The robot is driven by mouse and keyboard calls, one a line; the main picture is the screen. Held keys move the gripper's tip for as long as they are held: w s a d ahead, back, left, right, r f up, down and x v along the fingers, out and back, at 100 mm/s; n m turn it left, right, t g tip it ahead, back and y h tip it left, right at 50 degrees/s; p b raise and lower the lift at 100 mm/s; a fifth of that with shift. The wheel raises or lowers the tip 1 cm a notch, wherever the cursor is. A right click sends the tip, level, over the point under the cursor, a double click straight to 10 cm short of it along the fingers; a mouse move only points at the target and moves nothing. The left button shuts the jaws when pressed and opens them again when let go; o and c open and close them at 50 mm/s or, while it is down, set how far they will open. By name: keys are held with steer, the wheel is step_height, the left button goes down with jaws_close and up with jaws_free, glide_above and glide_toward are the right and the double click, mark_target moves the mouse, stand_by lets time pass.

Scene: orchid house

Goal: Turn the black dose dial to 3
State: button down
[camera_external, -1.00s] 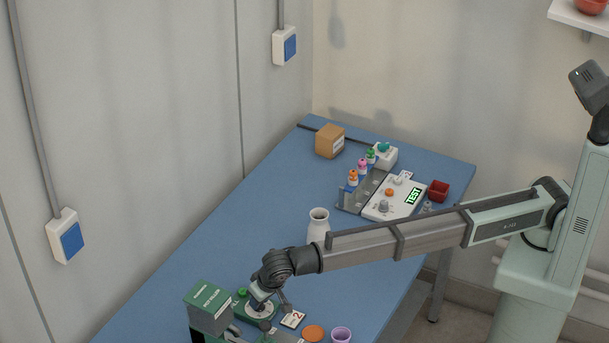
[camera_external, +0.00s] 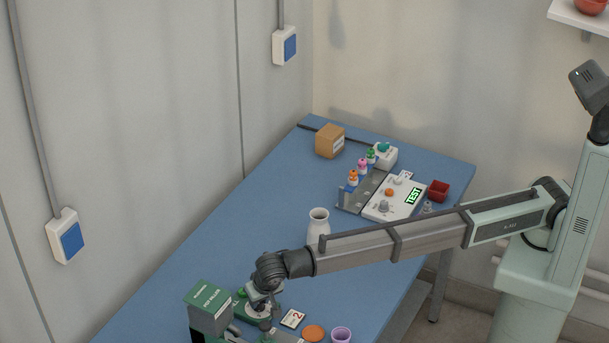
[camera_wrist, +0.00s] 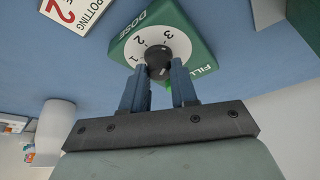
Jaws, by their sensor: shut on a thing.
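The black dose dial (camera_wrist: 158,64) is a small round knob on a white face marked 1, 2 and 3, set in a green housing (camera_wrist: 200,50) lettered DOSE and FILL. My gripper (camera_wrist: 158,80) has its two blue fingers shut on the knob, one on each side. Which number the knob points to I cannot tell. In the external view my gripper (camera_external: 262,312) is down at the green device near the table's front end, hiding much of the dial's face.
A green-topped box (camera_external: 209,305) stands just left of the dial. A TEST panel (camera_external: 395,198) is farther back.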

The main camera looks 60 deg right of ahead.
steer(key=c, duration=0.9)
jaws_free()
steer(key=v, duration=1.3)
steer(key=shift+s+a+r, duration=0.1)
steer(key=shift+s+r, duration=0.1)
steer(key=shift+r, duration=0.1)
